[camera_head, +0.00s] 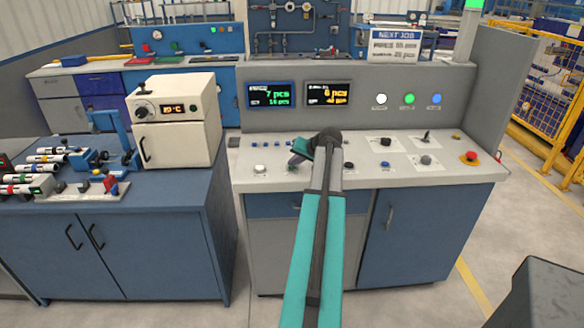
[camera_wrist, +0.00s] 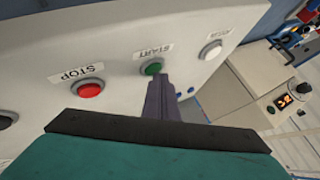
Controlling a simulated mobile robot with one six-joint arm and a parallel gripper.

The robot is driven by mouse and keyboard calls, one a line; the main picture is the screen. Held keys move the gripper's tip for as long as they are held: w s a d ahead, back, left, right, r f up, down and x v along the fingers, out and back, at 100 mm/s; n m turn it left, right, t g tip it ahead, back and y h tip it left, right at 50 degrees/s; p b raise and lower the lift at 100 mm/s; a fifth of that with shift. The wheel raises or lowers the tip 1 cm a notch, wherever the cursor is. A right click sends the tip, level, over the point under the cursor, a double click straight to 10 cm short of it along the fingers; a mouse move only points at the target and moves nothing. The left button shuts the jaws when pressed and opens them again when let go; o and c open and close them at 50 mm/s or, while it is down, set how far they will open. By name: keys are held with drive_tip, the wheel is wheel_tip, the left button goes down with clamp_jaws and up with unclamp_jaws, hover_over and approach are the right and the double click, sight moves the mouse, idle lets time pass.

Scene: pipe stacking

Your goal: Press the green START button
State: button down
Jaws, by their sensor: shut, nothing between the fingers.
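The green START button (camera_wrist: 153,68) sits on the pale panel in the wrist view, below its START label. My gripper (camera_wrist: 161,84) is shut and empty, with its dark fingertips right at the button's near edge; I cannot tell whether they touch it. In the head view my gripper (camera_head: 296,160) is low over the left part of the console (camera_head: 440,178). I cannot clearly make out the START button there.
The red STOP button (camera_wrist: 89,90) is on one side of START and a white button (camera_wrist: 210,49) on the other. A red emergency knob (camera_head: 470,157) is at the console's right. A white oven-like box (camera_head: 180,130) stands on the left cabinet.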

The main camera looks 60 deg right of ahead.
sight(294, 169)
drive_tip(key=shift+r+p, duration=0.35)
drive_tip(key=shift+r, duration=0.4)
drive_tip(key=shift+r, duration=0.1)
drive_tip(key=shift+r+p, duration=1.2)
drive_tip(key=shift+r, duration=1.25)
